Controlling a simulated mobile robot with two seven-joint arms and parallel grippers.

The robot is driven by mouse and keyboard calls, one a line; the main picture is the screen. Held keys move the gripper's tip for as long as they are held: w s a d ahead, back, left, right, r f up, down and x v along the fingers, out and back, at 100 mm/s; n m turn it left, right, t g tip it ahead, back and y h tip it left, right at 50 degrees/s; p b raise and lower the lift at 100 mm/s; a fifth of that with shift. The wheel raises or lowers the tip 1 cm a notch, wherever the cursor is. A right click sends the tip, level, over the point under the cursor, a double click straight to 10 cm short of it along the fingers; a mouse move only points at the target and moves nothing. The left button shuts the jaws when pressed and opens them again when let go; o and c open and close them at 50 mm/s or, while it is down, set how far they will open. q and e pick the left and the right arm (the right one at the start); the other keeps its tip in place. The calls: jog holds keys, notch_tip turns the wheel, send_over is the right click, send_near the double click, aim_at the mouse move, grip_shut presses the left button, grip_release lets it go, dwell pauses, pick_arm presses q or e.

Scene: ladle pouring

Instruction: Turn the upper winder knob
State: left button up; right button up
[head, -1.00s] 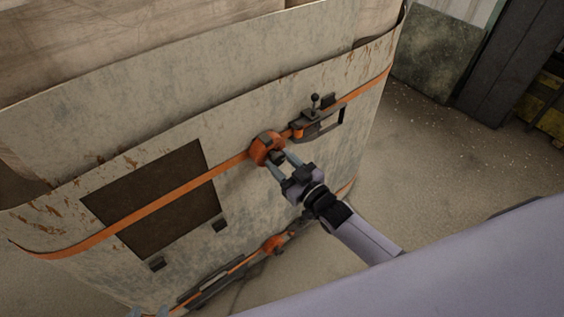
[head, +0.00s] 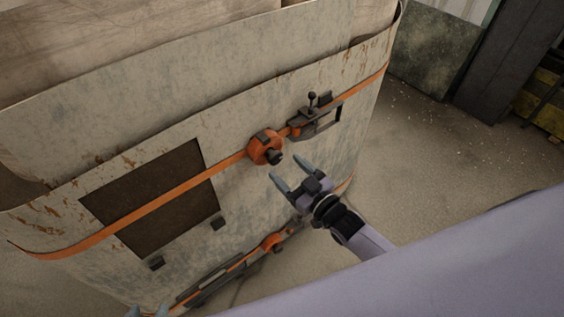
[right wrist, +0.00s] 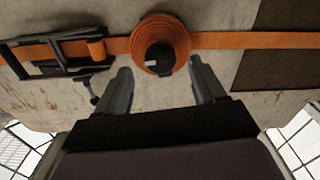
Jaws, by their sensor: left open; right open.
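The upper winder (head: 262,149) is a round roll of orange strap on the worn pale panel. Its dark upper winder knob (head: 275,158) sticks out from the centre. In the right wrist view the knob (right wrist: 158,60) faces me, with the orange roll (right wrist: 160,28) around it. My right gripper (head: 289,172) is open and empty, just below and to the right of the knob, apart from it. Its two fingers also show in the right wrist view (right wrist: 160,85), one on each side below the knob. My left gripper (head: 149,312) is open at the bottom edge, mostly cut off.
An orange strap (head: 185,200) runs across the panel to a dark buckle with a lever (head: 315,115). A lower orange winder (head: 272,242) sits further down. A dark rectangular patch (head: 150,200) lies to the left. Open concrete floor (head: 440,150) is at the right.

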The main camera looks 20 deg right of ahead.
jog(key=shift+v, duration=1.7)
jog(key=s+d+f+m+g+h+p, duration=0.1)
jog(key=s+g+h+p, duration=0.1)
jog(key=s, duration=0.6)
jog(key=s+d+f+m+g+h+p, duration=0.1)
jog(key=s+g, duration=0.3)
jog(key=s, duration=0.5)
jog(key=shift+s+f+m+g+h+p, duration=0.3)
jog(key=shift+f+m+h+p, duration=0.1)
jog(key=shift+m+h, duration=0.15)
jog(key=shift+w, duration=0.1)
